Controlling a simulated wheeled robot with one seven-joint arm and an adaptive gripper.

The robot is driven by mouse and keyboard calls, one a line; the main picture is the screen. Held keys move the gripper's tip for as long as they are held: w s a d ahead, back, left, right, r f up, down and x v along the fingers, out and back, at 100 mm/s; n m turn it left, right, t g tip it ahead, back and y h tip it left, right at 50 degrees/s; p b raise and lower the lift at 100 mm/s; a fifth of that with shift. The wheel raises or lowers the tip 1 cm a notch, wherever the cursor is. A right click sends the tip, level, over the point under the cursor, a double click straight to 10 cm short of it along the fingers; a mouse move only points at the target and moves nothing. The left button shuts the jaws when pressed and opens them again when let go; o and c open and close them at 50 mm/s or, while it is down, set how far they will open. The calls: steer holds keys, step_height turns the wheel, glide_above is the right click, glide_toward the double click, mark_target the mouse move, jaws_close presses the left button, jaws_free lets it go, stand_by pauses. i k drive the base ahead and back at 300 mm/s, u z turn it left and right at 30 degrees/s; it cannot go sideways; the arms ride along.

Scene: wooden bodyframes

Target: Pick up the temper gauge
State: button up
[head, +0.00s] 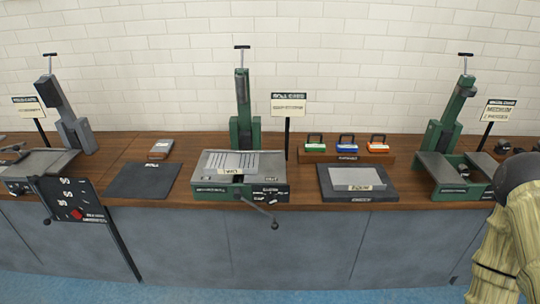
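I cannot tell for sure which thing is the temper gauge, as most labels are too small to read. A small grey block with a reddish front edge (161,148) lies at the back of the bench, left of the middle press. Green (315,147), blue (346,147) and orange (378,147) blocks with dark handles stand in a row on a wooden holder. Part of what looks like my arm shows at the lower right edge. My gripper is not in view.
A long wooden bench top (118,150) runs along a white brick wall. Green presses stand in the middle (243,115) and at right (450,118), a grey one at left (68,115). Crank handles and a black board (72,199) stick out over the front. Blue floor is clear.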

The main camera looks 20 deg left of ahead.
mark_target(372, 147)
steer(key=z, duration=1.8)
steer(key=i, duration=2.15)
steer(key=u, duration=2.35)
